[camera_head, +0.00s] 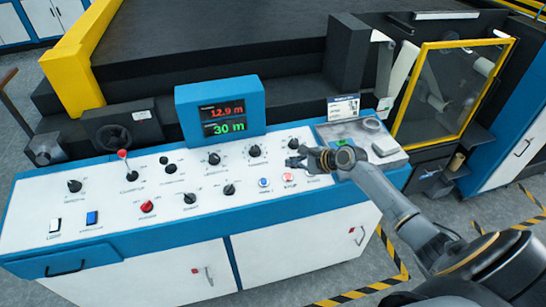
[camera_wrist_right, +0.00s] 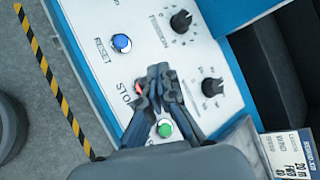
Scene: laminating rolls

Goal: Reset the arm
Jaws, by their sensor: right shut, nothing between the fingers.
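My right gripper (camera_head: 298,162) is over the right end of the white control panel (camera_head: 110,222), its arm coming in from the lower right. In the right wrist view its fingers (camera_wrist_right: 160,72) are together and hold nothing. A blue button marked RESET (camera_wrist_right: 121,43) lies beyond the fingertips; it also shows in the head view (camera_head: 263,182). The red STOP button (camera_head: 288,177) is close to the fingers and is mostly hidden by them in the wrist view. A green button (camera_wrist_right: 165,128) shows between the finger linkages. My left gripper is not in view.
A blue-framed display (camera_head: 219,108) reads 12.9 m and 30 m. Black knobs (camera_head: 254,151) and a red-tipped lever (camera_head: 123,155) stand up from the panel. A grey tray (camera_head: 393,158) is at its right end, near my forearm. A yellow-framed guard (camera_head: 460,45) stands behind right.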

